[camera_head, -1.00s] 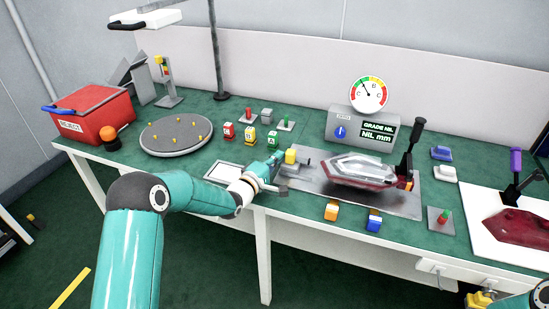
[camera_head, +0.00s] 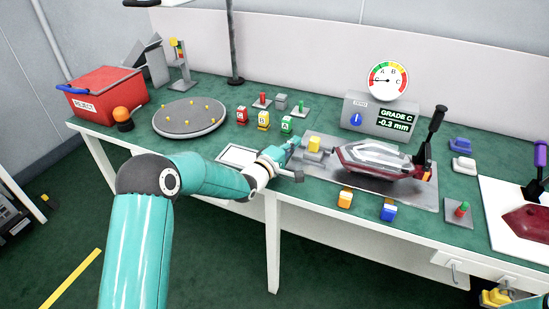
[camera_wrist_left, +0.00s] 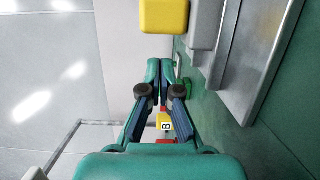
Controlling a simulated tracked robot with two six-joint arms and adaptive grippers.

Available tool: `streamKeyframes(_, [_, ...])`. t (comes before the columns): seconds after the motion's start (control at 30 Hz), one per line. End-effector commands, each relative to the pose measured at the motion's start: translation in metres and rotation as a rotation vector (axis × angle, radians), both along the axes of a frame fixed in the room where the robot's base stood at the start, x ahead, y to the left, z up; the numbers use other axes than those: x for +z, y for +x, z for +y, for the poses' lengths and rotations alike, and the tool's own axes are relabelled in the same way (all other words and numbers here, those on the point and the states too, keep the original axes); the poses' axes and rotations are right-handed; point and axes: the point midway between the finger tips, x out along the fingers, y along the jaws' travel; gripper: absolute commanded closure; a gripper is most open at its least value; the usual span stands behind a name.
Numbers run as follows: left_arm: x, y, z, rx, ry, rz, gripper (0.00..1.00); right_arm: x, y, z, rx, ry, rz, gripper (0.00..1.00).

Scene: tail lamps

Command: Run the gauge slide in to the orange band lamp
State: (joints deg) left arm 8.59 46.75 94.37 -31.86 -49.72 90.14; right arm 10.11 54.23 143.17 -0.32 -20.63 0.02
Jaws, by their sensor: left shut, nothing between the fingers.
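The gauge slide, a grey block with a yellow top (camera_head: 313,144), sits on the left end of the grey fixture plate (camera_head: 405,200). It stands close to the left tip of the clear and dark red lamp (camera_head: 375,158), which lies on the plate. Orange shows at the lamp's right end; whether it is the band is unclear. My left gripper (camera_head: 293,147) is shut and empty, just left of the slide; contact cannot be made out. In the left wrist view the closed fingers (camera_wrist_left: 160,65) point toward the yellow top (camera_wrist_left: 165,15). My right gripper is out of view.
The gauge box (camera_head: 380,115) behind reads GRADE C, -0.3 mm. A black-handled clamp (camera_head: 428,140) stands at the lamp's right. Orange (camera_head: 345,198) and blue (camera_head: 388,210) blocks sit at the front edge. A round pegged turntable (camera_head: 190,118) and red reject bin (camera_head: 105,95) are left.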

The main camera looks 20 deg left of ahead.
Motion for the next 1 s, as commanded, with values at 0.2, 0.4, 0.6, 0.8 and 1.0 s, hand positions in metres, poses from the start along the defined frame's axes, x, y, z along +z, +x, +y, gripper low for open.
streamKeyframes(0.2, [-0.001, -0.025, 0.026, 0.003, -0.001, 0.002, 1.00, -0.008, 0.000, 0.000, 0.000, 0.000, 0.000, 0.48])
streamKeyframes(0.4, [-0.001, -0.064, 0.037, 0.002, 0.000, 0.001, 1.00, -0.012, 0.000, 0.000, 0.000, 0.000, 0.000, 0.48])
streamKeyframes(0.6, [-0.001, -0.089, 0.043, 0.001, -0.001, 0.000, 1.00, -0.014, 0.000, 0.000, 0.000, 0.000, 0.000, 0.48])
streamKeyframes(0.8, [0.000, -0.096, 0.044, -0.002, 0.000, -0.001, 1.00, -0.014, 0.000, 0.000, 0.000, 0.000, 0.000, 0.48])
streamKeyframes(1.0, [0.000, -0.095, 0.043, -0.003, 0.000, -0.001, 1.00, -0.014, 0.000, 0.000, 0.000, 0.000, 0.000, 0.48])
